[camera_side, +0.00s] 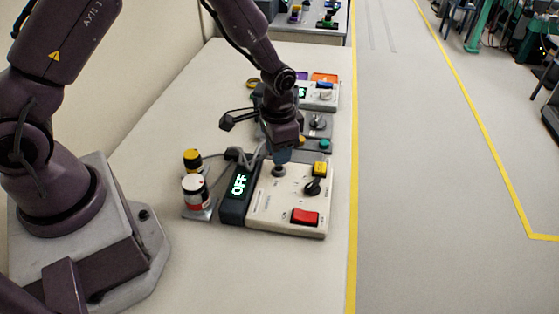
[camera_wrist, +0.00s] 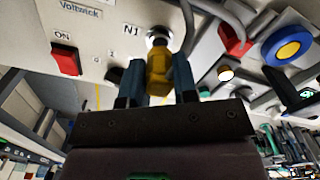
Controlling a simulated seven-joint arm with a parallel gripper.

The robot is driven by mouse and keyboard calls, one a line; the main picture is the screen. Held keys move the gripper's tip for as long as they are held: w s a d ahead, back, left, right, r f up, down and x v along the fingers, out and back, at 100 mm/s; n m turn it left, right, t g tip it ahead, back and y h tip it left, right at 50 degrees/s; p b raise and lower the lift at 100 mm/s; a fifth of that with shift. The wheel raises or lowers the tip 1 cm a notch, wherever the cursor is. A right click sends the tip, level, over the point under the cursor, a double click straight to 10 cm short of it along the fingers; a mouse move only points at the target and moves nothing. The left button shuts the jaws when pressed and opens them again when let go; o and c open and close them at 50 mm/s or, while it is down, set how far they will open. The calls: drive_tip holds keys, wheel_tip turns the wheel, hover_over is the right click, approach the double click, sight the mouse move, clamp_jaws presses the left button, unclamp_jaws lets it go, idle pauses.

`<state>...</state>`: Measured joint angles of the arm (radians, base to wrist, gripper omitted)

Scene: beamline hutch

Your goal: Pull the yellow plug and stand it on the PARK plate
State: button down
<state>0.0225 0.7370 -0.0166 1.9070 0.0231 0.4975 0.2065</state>
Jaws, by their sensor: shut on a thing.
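The yellow plug (camera_wrist: 158,72) is between the two fingers of my gripper (camera_wrist: 159,84) in the wrist view, and the gripper is shut on it. Its tip is at the round metal-rimmed socket (camera_wrist: 158,36) beside the label N1; I cannot tell how deep it sits. In the side view my gripper (camera_side: 280,157) points down over the back left of the cream panel (camera_side: 262,212), and it hides the plug there. No plate with a readable PARK mark shows; a small grey plate (camera_side: 204,214) lies under a white and red canister left of the panel.
The white and red canister (camera_side: 195,191) and a yellow-topped black cylinder (camera_side: 192,160) stand left. Grey cables run nearby; more panels stand behind.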

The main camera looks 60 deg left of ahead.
drive_tip(key=shift+r, duration=2.5)
drive_tip(key=s+a+r+n, duration=0.1)
drive_tip(key=s+r+n, duration=0.2)
drive_tip(key=n, duration=0.1)
hover_over(311, 157)
drive_tip(key=f, duration=0.6)
drive_tip(key=s+f, duration=0.1)
drive_tip(key=f, duration=0.1)
drive_tip(key=shift+f, duration=0.4)
drive_tip(key=shift+w+f, duration=0.35)
drive_tip(key=shift+f, duration=0.75)
drive_tip(key=shift+w+f, duration=0.1)
drive_tip(key=shift+f, duration=0.75)
drive_tip(key=shift+f, duration=0.15)
